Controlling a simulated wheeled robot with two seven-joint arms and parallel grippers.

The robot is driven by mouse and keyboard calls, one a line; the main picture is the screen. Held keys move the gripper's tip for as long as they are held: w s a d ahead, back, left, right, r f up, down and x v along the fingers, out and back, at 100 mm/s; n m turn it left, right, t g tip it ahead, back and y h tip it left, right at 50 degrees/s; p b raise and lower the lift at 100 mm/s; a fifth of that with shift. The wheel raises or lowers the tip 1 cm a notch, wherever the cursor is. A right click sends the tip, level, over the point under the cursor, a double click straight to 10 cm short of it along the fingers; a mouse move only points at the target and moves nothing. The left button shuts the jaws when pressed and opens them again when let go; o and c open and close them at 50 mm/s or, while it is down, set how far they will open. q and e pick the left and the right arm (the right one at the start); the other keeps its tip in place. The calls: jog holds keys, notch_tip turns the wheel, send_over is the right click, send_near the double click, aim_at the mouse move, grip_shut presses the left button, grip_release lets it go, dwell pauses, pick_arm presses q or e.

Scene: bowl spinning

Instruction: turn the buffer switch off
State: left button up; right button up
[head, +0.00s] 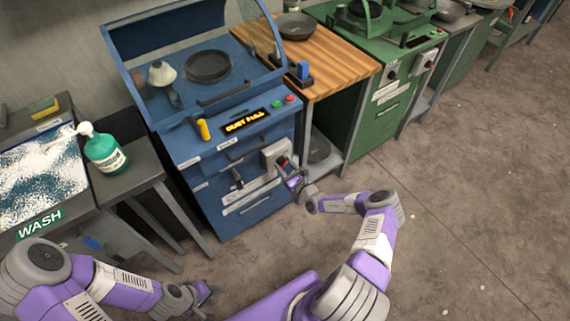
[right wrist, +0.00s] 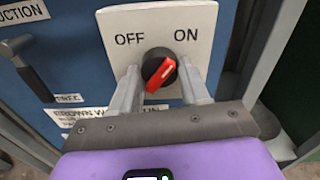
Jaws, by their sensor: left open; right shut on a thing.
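The switch (right wrist: 160,68) on the blue machine is a red handle on a black round base, set in a pale plate (right wrist: 175,22) marked OFF at left and ON at right. The red handle is tilted, its upper end leaning right towards ON. My right gripper (right wrist: 160,85) has one finger on each side of the switch and is shut on it. In the head view my right gripper (head: 288,172) is at the pale switch box (head: 274,156) on the machine's front. My left gripper (head: 204,292) is open and empty, low in front of the wash table.
The blue machine (head: 200,165) has a lit display (head: 246,121), a yellow handle (head: 203,129) and a dark lever (head: 237,177). A green soap bottle (head: 104,150) stands on the table at left. A wood-topped table (head: 330,55) and a green machine (head: 375,110) stand at right. The floor at right is clear.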

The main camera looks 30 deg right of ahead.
jog(key=shift+d+r+n+p, duration=0.1)
jog(key=shift+n+p, duration=2.55)
jog(key=shift+n, duration=1.45)
jog(key=shift+d+n+p, duration=0.1)
jog(key=shift+n+p, duration=2.55)
jog(key=shift+n, duration=1.45)
jog(key=shift+n, duration=0.3)
jog(key=o, duration=1)
jog(key=shift+o, duration=0.2)
jog(key=shift+s, duration=0.15)
